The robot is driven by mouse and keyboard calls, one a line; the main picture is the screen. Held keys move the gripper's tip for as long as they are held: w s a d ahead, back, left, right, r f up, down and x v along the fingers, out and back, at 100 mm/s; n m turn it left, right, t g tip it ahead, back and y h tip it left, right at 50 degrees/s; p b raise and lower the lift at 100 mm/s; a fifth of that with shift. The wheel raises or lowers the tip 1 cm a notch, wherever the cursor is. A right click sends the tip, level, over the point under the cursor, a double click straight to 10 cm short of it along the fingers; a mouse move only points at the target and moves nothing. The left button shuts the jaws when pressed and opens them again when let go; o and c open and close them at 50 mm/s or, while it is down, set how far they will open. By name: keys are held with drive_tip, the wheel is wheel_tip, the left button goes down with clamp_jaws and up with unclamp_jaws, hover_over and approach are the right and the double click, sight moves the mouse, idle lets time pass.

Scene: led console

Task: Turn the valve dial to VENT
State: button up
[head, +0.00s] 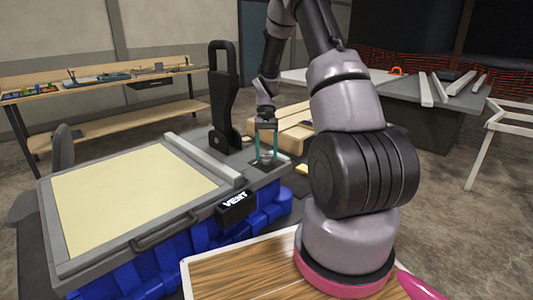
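A grey console (62,205) with a cream panel stands at the left. A black plate (236,204) on its front edge reads VENT in white. My gripper (266,159) points down over the console's right end, with its two teal fingers wide apart. A small round part (266,156), seemingly the valve dial, shows between the fingertips. It is too small to read its markings or tell which way it points. I cannot tell whether the fingers touch it.
A tall black lever handle (223,95) stands on the console just left of my gripper. A light bar (203,157) runs beside the panel. A wooden workbench (110,85) is behind at left; a grey table (448,105) with metal bars is at right.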

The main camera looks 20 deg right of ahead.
drive_tip(key=shift+o, duration=0.3)
drive_tip(key=v, duration=1)
drive_tip(key=shift+w+r, duration=0.25)
drive_tip(key=shift+r, duration=0.1)
drive_tip(key=s+a+r+t, duration=0.3)
drive_tip(key=s+r, duration=0.2)
drive_tip(key=r, duration=0.4)
drive_tip(key=s+a+r+t, duration=0.2)
drive_tip(key=s+r, duration=0.3)
drive_tip(key=r, duration=0.3)
drive_tip(key=s+a+r+t, duration=0.2)
drive_tip(key=s+r+t, duration=0.1)
drive_tip(key=s, duration=0.5)
drive_tip(key=s+a+r+t, duration=0.2)
drive_tip(key=s+r+t, duration=0.1)
drive_tip(key=s, duration=0.5)
drive_tip(key=shift+a+r, duration=0.25)
drive_tip(key=shift+r, duration=0.05)
